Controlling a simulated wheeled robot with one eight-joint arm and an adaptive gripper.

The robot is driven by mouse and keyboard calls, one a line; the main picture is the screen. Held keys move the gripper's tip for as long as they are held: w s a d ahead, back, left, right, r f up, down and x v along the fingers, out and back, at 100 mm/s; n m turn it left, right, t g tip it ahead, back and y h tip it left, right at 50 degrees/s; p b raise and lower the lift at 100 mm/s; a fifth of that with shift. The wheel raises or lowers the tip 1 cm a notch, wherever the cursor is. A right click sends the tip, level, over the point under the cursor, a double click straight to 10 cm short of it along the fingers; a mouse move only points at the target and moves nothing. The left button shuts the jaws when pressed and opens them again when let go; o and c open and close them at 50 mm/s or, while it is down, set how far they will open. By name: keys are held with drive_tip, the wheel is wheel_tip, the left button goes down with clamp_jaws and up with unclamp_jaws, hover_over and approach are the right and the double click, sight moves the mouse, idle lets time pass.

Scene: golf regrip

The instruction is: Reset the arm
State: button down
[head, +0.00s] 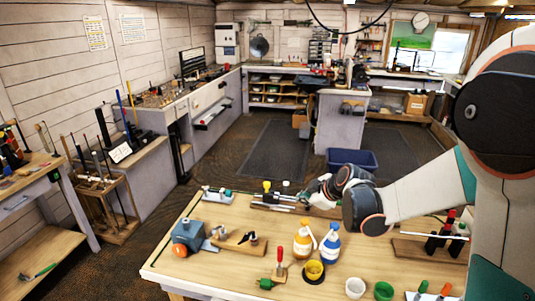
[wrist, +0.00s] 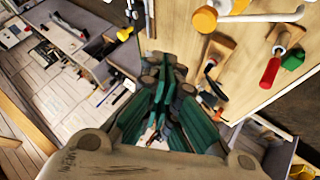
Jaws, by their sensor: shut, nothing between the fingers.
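My arm comes in from the right in the head view and reaches left over the far part of the wooden workbench (head: 215,272). My gripper (head: 310,192) hangs near the bench's far edge, and its fingertips are small and partly hard to make out there. In the wrist view my gripper (wrist: 164,68) shows green and dark fingers drawn together, with nothing held. The bench top also shows in the wrist view (wrist: 178,32). I cannot tell the exact height of the gripper above the bench.
A white cup (head: 355,288) and green cup (head: 384,291) stand near the front. A blue bin (head: 353,160) lies beyond the bench.

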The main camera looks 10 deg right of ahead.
drive_tip(key=s+r+m+h+b, duration=0.2)
drive_tip(key=s+m+b, duration=0.55)
drive_tip(key=s, duration=0.95)
drive_tip(key=s+f+m+b, duration=0.3)
drive_tip(key=s, duration=0.5)
drive_tip(key=s+f+m+g+h+b, duration=0.1)
drive_tip(key=s+f+m+b, duration=0.2)
drive_tip(key=s, duration=0.5)
drive_tip(key=shift+d+f+h, duration=0.3)
drive_tip(key=shift+d+f, duration=0.1)
